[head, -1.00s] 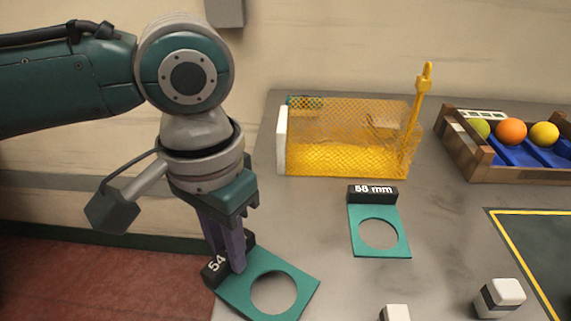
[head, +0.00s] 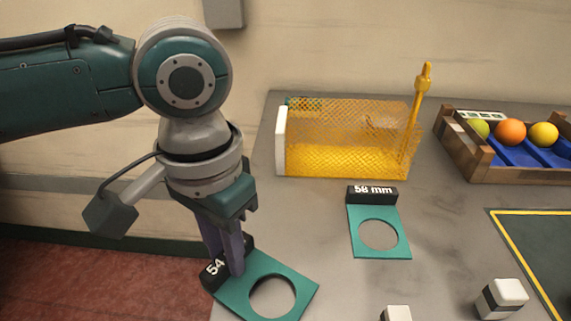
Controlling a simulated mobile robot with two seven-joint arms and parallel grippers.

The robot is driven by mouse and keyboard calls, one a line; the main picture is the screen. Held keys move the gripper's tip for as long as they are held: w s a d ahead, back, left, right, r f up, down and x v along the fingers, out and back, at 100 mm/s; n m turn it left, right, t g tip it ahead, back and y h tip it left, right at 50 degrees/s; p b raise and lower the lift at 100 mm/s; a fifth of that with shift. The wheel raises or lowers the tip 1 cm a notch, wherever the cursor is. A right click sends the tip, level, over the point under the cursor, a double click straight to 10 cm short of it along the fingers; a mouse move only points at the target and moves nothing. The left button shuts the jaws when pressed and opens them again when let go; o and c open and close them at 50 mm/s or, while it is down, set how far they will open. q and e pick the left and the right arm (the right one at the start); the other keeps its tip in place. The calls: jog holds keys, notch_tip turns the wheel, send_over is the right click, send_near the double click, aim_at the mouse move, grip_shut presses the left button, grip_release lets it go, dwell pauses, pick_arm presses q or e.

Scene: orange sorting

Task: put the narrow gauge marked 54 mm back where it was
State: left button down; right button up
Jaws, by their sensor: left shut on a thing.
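The gauge marked 54 (head: 303,289) is a teal plate with a round hole and a black label block, at the table's near left edge. My left gripper (head: 232,268) points down and is shut on its black block, partly covering the label. The plate is tilted in the picture, with its hole toward the lower right. I cannot tell whether it touches the table. A second teal gauge marked 58 mm (head: 361,240) lies flat to the right, apart from the first. My right gripper is out of view.
A yellow mesh basket (head: 345,160) with an upright handle stands behind the gauges. A wooden tray (head: 480,172) with blue lanes holds fruit at the back right. A dark mat with yellow edging (head: 545,240) and two white-and-black blocks (head: 502,296) (head: 396,313) lie at the right and front.

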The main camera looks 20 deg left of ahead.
pick_arm(q)
jog(key=shift+f, duration=0.55)
jog(key=shift+c, duration=1.3)
grip_release()
notch_tip(320, 180, up, 8)
jog(key=p, duration=0.9)
jog(key=shift+r, duration=0.1)
